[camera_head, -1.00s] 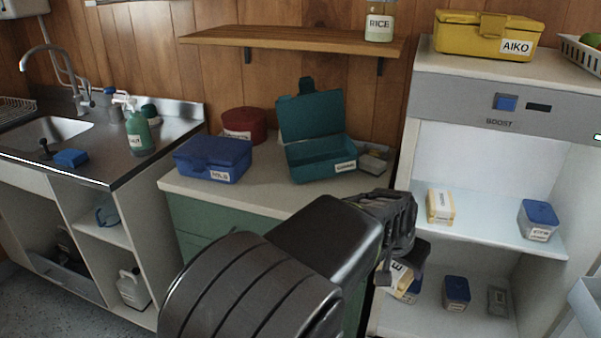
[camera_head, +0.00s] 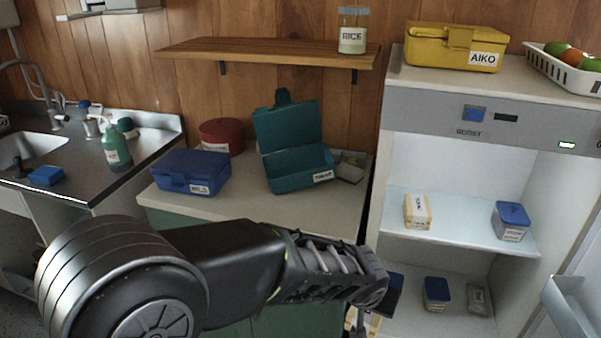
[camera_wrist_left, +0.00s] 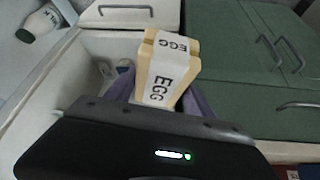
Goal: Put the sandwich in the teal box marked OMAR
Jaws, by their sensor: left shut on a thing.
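My left gripper (camera_wrist_left: 160,105) is shut on a pale yellow sandwich with a white band reading EGG (camera_wrist_left: 165,70). In the head view the gripper (camera_head: 366,308) is low, in front of the gap between counter and fridge, and partly hides the sandwich (camera_head: 372,324). The teal box (camera_head: 290,178) stands on the counter, above and left of the gripper, with its lid raised. Its front label is too blurred to read surely. Another wrapped sandwich (camera_head: 417,212) lies on the fridge's upper shelf. My right gripper is not in view.
A closed blue box (camera_head: 190,172) and a red round tin (camera_head: 221,136) stand left of the teal box. A wooden shelf (camera_head: 270,52) hangs above. The open fridge (camera_head: 460,245) holds blue-lidded tubs. A yellow AIKO box (camera_head: 452,47) sits on top. The counter's front is clear.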

